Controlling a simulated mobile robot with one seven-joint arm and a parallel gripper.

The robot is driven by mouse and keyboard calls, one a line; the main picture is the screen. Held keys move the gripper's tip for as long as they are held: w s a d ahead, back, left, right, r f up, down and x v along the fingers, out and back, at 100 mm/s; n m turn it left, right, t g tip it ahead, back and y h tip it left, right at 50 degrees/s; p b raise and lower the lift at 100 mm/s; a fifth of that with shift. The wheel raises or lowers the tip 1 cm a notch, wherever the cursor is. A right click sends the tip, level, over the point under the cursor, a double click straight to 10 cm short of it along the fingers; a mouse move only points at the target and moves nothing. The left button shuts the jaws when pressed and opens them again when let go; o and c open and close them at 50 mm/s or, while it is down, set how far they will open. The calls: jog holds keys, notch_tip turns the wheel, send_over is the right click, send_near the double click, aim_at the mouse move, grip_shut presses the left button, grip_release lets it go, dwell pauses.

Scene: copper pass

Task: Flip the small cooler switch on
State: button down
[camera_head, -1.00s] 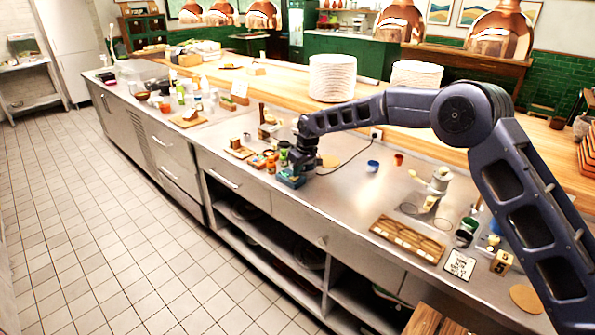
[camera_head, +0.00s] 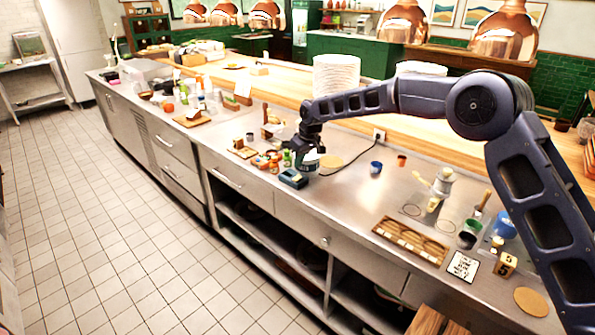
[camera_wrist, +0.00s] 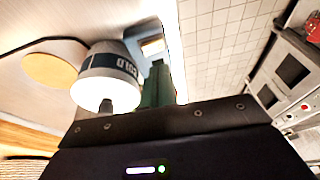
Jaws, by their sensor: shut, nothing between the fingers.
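A white tub with a dark band reading "COLD" (camera_wrist: 105,75) fills the left-centre of the wrist view; it looks like the small cooler. In the head view the pale tub (camera_head: 310,168) is partly hidden under my gripper (camera_head: 304,157). My gripper is shut and empty, above and close to these two. In the wrist view a dark stub stands before the tub's bright end; I cannot make out a switch or its position.
Small jars (camera_head: 268,160) stand close left of my gripper. A black cord runs from the outlet (camera_head: 379,135) towards the tub. A blue cup (camera_head: 375,168) and a brown cup (camera_head: 401,160) stand to the right. The steel counter (camera_head: 350,200) is bare in front of them.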

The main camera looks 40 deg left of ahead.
aim_at(298, 176)
jog(key=w+v, duration=0.1)
jog(key=v, duration=0.7)
jog(key=shift+r, duration=0.4)
jog(key=shift+s+r+t, duration=0.15)
jog(key=shift+s+t, duration=0.55)
jog(key=shift+s, duration=0.35)
jog(key=x, duration=0.8)
jog(key=d+x, duration=0.1)
jog(key=x, duration=0.4)
jog(key=shift+w+f, duration=0.3)
jog(key=shift+f, duration=0.25)
